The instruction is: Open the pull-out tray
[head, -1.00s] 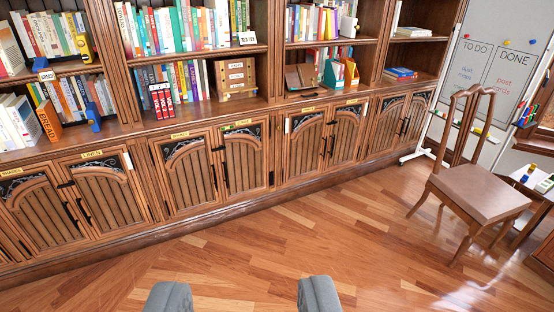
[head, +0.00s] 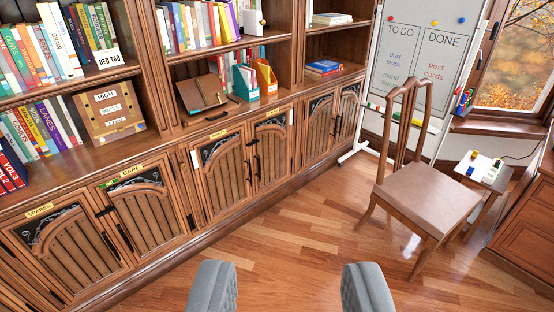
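A short dark handle (head: 217,115) sits on the front edge of the wooden counter, below a bookstand. It seems to belong to the pull-out tray, whose front lies flush with the counter edge, so the tray looks closed. My gripper (head: 290,288) shows as two grey fingers at the bottom of the view. They are wide apart with nothing between them. The gripper is over the floor, well short of the handle and not touching anything.
Cabinet doors (head: 222,170) line the wall below the counter. A wooden bookstand (head: 203,93) and teal and orange file holders (head: 265,76) stand above. A wooden chair (head: 425,203) is at right, before a whiteboard (head: 425,60). The floor (head: 300,235) between is clear.

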